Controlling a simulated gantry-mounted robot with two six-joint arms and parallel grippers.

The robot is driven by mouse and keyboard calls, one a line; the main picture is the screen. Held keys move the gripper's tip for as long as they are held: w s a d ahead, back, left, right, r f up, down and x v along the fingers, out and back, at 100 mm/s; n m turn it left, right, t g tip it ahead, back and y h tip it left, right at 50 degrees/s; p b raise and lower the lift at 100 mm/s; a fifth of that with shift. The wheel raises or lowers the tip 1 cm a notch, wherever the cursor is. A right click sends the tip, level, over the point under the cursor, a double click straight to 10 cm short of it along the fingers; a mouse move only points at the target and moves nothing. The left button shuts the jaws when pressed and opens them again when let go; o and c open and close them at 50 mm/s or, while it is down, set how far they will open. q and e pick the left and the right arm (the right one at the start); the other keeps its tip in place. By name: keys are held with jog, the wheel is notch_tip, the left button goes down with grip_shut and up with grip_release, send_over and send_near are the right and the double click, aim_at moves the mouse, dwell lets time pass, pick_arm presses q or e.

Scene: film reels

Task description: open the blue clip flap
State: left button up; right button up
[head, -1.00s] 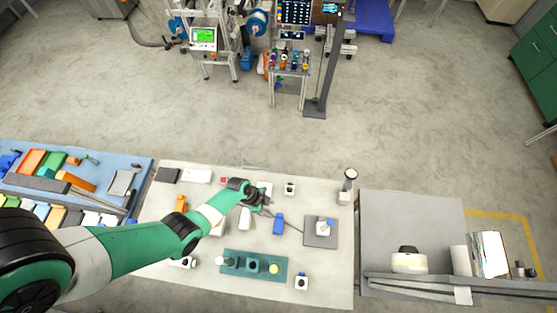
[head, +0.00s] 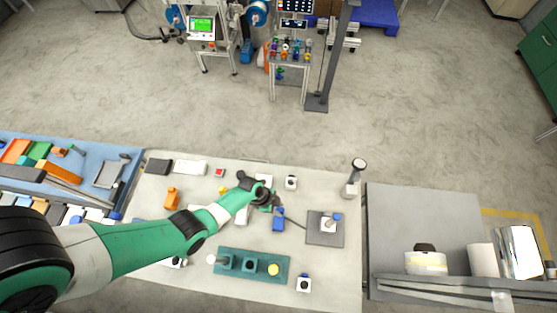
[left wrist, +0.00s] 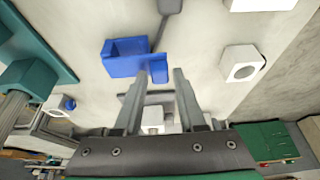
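The blue clip (head: 279,219) lies on the white table, right of my left gripper in the head view. A thin dark cable runs from it toward a grey pad. My left gripper (head: 268,206) is beside the clip. In the left wrist view its two fingers (left wrist: 160,75) are apart with nothing held. The left fingertip is close to the clip's right end; contact is unclear. My right gripper is out of view.
The grey pad (head: 316,237) with a white and blue part lies right of the clip. A teal fixture block (head: 233,271) lies nearer the front edge. A small white block (head: 291,182) stands behind the clip. Bare table lies between these.

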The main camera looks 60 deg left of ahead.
pick_arm(q)
grip_shut()
dwell(1.1)
